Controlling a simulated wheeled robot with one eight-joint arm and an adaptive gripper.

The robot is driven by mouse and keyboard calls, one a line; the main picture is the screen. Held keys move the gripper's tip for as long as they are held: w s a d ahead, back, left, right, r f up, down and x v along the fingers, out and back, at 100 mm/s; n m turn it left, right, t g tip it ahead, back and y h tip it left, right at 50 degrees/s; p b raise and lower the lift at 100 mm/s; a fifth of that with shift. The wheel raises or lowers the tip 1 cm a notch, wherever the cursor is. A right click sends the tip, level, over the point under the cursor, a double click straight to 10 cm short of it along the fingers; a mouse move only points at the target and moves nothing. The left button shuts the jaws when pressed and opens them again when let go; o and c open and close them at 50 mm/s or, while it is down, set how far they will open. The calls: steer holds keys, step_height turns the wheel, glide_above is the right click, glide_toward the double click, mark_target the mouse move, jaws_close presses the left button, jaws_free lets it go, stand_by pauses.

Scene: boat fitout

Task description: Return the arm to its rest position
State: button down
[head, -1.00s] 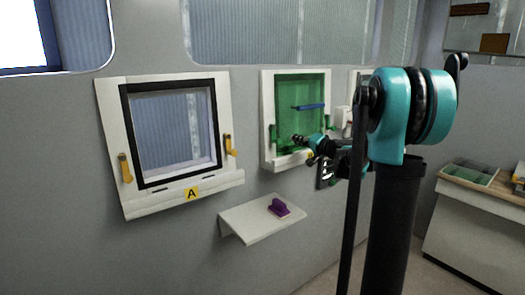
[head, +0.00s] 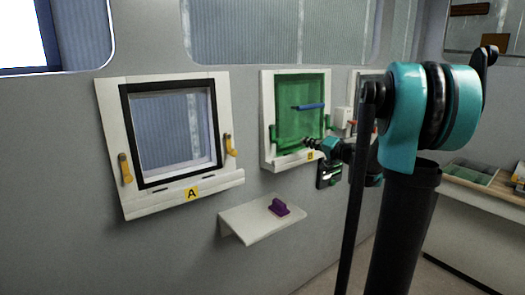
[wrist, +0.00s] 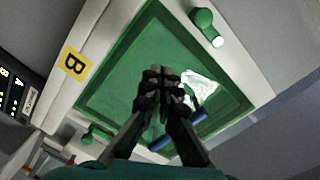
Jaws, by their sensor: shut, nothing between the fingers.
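My arm (head: 430,105) stands at the right of the head view, bent at its teal upper joint. My gripper (wrist: 160,75) is shut and empty in the wrist view. It is in front of the green window panel labelled B (wrist: 125,80), and I see no contact. In the head view my gripper (head: 308,142) is small and dark, in front of the lower right part of the green panel (head: 287,118). A blue bar (head: 308,107) crosses that panel and is partly hidden behind my gripper in the wrist view.
Window A (head: 172,130), with yellow latches, is on the wall at left. A counter with a tray (head: 470,173) stands at right. Green latches (wrist: 205,22) stick out beside panel B.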

steer(key=s+a+f+n+g+h, duration=0.2)
steer(key=s+a+f+g, duration=0.1)
steer(key=s+f, duration=0.6)
steer(key=s+a+f+n+g+h, duration=0.1)
steer(key=s+a+f+n+g, duration=0.2)
steer(key=s+f, duration=0.6)
steer(key=s+d+f+g+h, duration=0.2)
steer(key=s+f, duration=0.4)
steer(key=s, duration=0.4)
steer(key=s+d+f+g+h, duration=0.1)
steer(key=s+d+f+h, duration=0.4)
steer(key=s, duration=0.5)
steer(key=shift+d+f+g, duration=0.2)
steer(key=shift+f+g, duration=0.2)
steer(key=shift+f, duration=0.05)
